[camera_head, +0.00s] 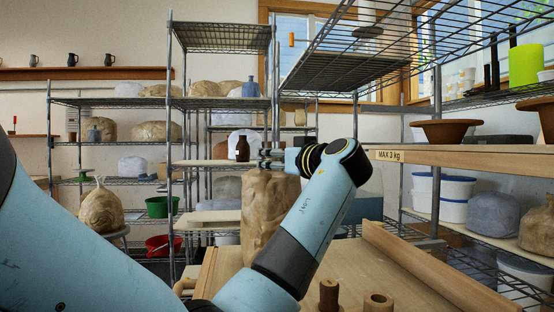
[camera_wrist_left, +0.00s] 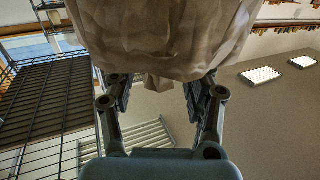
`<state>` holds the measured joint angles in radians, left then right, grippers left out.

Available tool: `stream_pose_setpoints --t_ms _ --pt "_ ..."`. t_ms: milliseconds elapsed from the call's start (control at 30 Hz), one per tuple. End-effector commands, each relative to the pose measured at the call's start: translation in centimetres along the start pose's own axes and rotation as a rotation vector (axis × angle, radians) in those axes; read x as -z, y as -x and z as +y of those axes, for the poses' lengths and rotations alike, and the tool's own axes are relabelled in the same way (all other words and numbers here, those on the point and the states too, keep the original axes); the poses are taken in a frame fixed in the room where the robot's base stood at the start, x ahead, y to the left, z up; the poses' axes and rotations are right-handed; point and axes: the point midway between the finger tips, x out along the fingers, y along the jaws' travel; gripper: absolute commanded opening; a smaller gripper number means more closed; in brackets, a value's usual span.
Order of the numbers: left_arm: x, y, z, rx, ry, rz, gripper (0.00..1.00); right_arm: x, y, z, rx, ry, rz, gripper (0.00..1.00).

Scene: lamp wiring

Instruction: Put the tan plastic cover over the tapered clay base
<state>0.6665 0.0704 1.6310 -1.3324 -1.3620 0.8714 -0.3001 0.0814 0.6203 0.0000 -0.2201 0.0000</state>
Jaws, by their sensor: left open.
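The tan plastic cover (camera_head: 266,215) is a tall, crinkled, translucent brown shape, upright at the middle of the head view by the wooden table. My left gripper (camera_head: 269,158) is at its top edge, with the forearm coming from the right side of it. In the left wrist view the cover (camera_wrist_left: 165,35) fills the top middle, in front of the open fingers of my left gripper (camera_wrist_left: 160,90). A small flap of it hangs between the fingers. I cannot make out the tapered clay base; whether the cover hides it I cannot tell. My right gripper is out of view.
The wooden table (camera_head: 345,255) has a raised side board (camera_head: 440,265) at right and small brown cylinders (camera_head: 328,294) at the front. A wooden shelf (camera_head: 465,155) marked MAX 3 kg juts in at right. Wire racks with wrapped clay stand behind.

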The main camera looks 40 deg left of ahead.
Motion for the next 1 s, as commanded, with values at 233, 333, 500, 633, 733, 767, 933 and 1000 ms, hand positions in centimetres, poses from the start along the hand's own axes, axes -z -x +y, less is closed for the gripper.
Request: stream_pose_setpoints --t_ms 233,333,500,633,733,767,933,1000 --pt "-0.2 1.9 0.1 -0.003 0.001 -0.004 0.53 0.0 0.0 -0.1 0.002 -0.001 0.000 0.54" --pt "-0.2 3.8 0.1 -0.003 0.001 -0.005 0.53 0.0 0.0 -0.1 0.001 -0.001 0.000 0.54" --pt "-0.1 6.4 0.1 -0.002 0.000 -0.004 0.53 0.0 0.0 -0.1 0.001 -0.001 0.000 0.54" --pt "-0.1 7.4 0.1 -0.001 -0.001 -0.001 0.53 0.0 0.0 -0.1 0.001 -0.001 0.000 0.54" --pt "0.0 7.5 0.0 0.000 -0.001 0.000 0.53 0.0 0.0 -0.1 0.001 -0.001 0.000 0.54" --pt "0.0 7.5 0.0 0.000 -0.001 0.000 0.53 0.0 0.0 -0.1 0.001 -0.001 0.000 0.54" --pt "0.0 7.5 0.0 0.000 -0.001 0.000 0.53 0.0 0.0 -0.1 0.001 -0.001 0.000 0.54" --pt "-0.1 7.5 0.0 0.000 -0.001 0.000 0.53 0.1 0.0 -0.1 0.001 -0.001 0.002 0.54"
